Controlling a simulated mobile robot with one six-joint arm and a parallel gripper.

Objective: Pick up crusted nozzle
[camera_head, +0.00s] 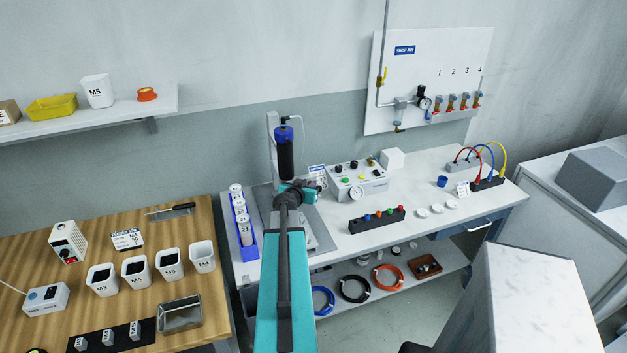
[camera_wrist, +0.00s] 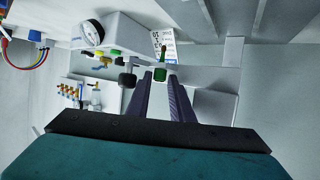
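My gripper (camera_wrist: 162,77) has its two dark fingers on either side of a small green nozzle (camera_wrist: 162,75). The green hub sits between the fingertips, and a thin, darker tip extends toward the top of the wrist view. I take this to be the crusted nozzle; any crust is too small to tell. In the head view my gripper (camera_head: 322,183) is above the grey bench, just left of the control box. The nozzle cannot be made out clearly there.
The control box (camera_head: 357,187) with knobs and gauge is close to my gripper. A blue-black cylinder (camera_head: 285,158) stands behind my arm. A blue rack (camera_head: 247,253) is left.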

